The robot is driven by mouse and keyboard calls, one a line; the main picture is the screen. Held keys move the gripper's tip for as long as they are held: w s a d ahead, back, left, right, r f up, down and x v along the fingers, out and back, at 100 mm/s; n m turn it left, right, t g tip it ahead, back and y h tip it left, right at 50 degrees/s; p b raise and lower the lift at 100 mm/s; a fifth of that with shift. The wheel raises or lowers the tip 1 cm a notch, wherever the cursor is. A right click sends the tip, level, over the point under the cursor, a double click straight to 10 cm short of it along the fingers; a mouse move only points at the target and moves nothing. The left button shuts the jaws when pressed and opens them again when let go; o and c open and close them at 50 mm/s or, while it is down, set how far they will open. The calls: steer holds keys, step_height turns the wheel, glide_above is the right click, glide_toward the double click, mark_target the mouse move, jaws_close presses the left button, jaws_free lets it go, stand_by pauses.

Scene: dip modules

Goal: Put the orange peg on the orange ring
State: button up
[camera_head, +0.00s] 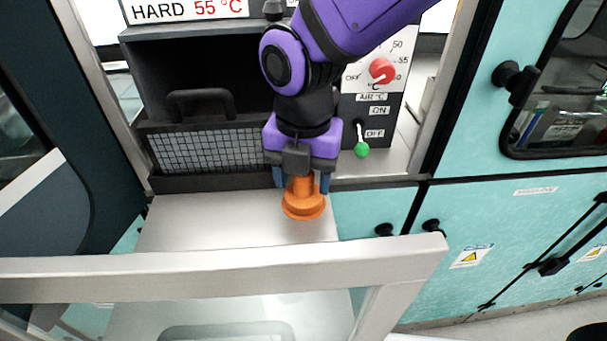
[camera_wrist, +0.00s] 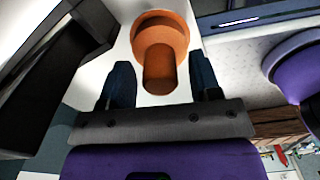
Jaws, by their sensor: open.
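The orange peg (camera_head: 303,186) stands upright on the orange ring (camera_head: 304,209), which lies on the metal shelf near its right end. In the wrist view the peg (camera_wrist: 160,72) rises from the wider orange ring (camera_wrist: 160,32). The views do not show how deep the peg sits. My gripper (camera_head: 301,181) is over the peg with its blue fingers on either side. In the wrist view the fingers of my gripper (camera_wrist: 162,80) are apart, with gaps between them and the peg. The peg's upper end is partly hidden by my gripper in the head view.
The metal shelf (camera_head: 200,225) is bare left of the ring. A dark open box with a handle and mesh front (camera_head: 205,150) stands behind. A panel with a red knob (camera_head: 381,70) and green-tipped switch (camera_head: 361,149) is at the right. A pale rail (camera_head: 200,275) crosses in front.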

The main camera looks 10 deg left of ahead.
step_height(320, 180, up, 12)
stand_by(0.4)
steer(key=w+d+r+m+t+y, duration=0.1)
steer(key=w+d+r+m, duration=0.1)
steer(key=d+m, duration=0.8)
steer(key=w+d+r+m+t, duration=0.1)
steer(key=d+r+m, duration=0.1)
steer(key=d+m, duration=0.75)
steer(key=s+d+m+t, duration=0.1)
steer(key=s+d+m, duration=0.1)
steer(key=d+m, duration=0.3)
steer(key=s+d+f+m+t, duration=0.1)
steer(key=s+d+m, duration=0.2)
steer(key=d+m, duration=0.2)
steer(key=s+d+m+t+h, duration=0.1)
steer(key=s+d+m, duration=0.1)
steer(key=d+m, duration=0.3)
steer(key=shift+s+d+f, duration=0.25)
steer(key=shift+d+f, duration=0.05)
steer(key=shift+d, duration=0.45)
steer(key=shift+m, duration=0.25)
